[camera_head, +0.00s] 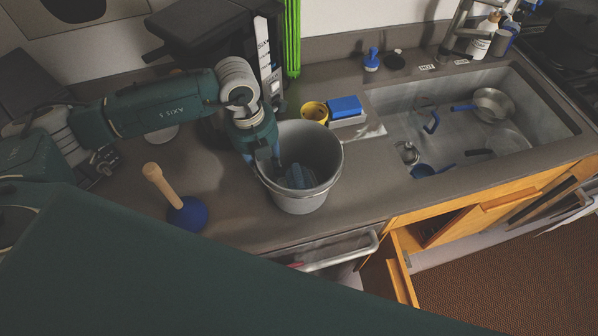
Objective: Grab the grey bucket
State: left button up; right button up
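The grey bucket (325,163) stands upright on the dark counter, left of the sink. A blue-grey ribbed item (300,177) lies inside it; I cannot tell what it is. My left gripper (272,172) points down at the bucket's left rim, overlapping the rim in the picture. Its fingertips are small and partly hidden by the wrist and the rim, so I cannot tell whether they are closed on the wall. My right gripper is not in view.
The sink (455,125) holds pans and utensils.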

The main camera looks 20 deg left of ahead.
pick_arm(q)
grip_shut()
jog(key=shift+w, duration=0.1)
jog(key=shift+r, duration=0.2)
